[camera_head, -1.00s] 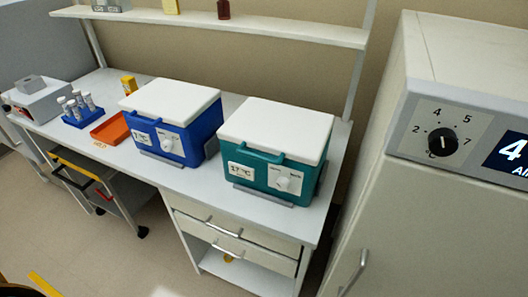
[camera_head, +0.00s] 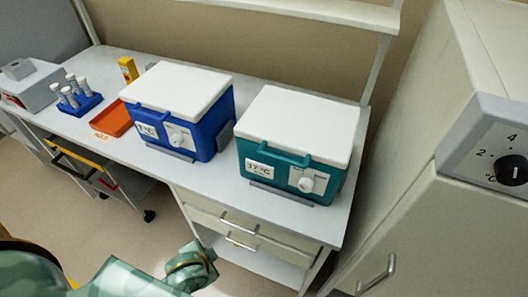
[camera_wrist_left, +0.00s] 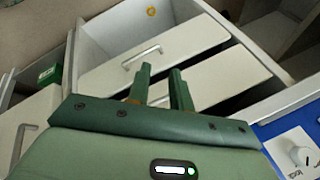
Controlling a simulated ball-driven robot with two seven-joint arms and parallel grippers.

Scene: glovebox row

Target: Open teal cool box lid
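The teal cool box (camera_head: 280,174) stands on the bench, right of the blue cool box. Its white lid (camera_head: 302,124) lies flat and shut on top. A teal handle (camera_head: 275,153) runs along the upper front edge, above a 37 °C label and a white dial (camera_head: 305,184). My green left arm (camera_head: 125,279) enters at the bottom left of the head view, below and apart from the boxes. In the left wrist view my left gripper (camera_wrist_left: 160,82) has its two green fingers apart with nothing between them, facing the drawers. My right gripper is out of view.
The blue cool box (camera_head: 185,132) is close to the left of the teal one. An orange tray (camera_head: 112,119) and a blue tube rack (camera_head: 80,104) stand farther left. Drawers (camera_head: 240,222) lie under the bench. A tall cabinet (camera_head: 445,215) bounds the right side.

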